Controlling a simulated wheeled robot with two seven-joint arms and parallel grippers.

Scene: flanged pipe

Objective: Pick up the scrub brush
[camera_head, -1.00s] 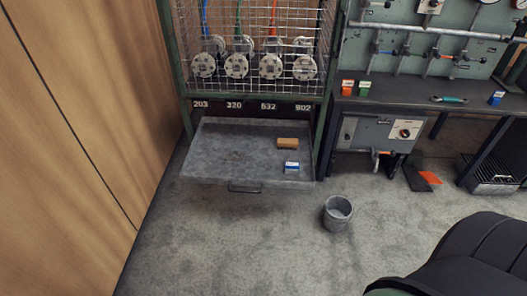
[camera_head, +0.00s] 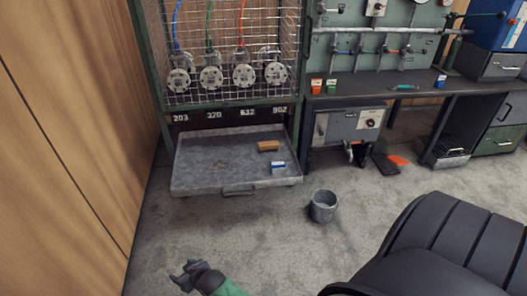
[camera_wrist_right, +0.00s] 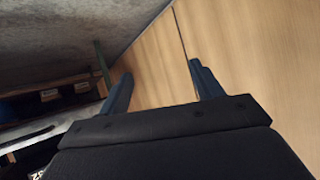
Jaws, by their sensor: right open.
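A brown block (camera_head: 268,146) lies in the pulled-out grey drawer (camera_head: 205,176) under the wire cage. It looks like the scrub brush, but I see no bristles at this size. A small blue and white box (camera_head: 278,167) lies just in front of it. My right gripper (camera_head: 181,274) is at the bottom of the head view, well in front of the drawer and apart from the brown block. In the right wrist view its two fingers (camera_wrist_right: 160,69) are spread with nothing between them. My left gripper is not in view.
A grey bucket (camera_head: 323,206) stands on the floor right of the drawer. A wooden wall (camera_head: 75,130) runs along the left. A workbench (camera_head: 380,92) with small boxes and a green-handled tool (camera_head: 404,87) is at the right. The floor before the drawer is clear.

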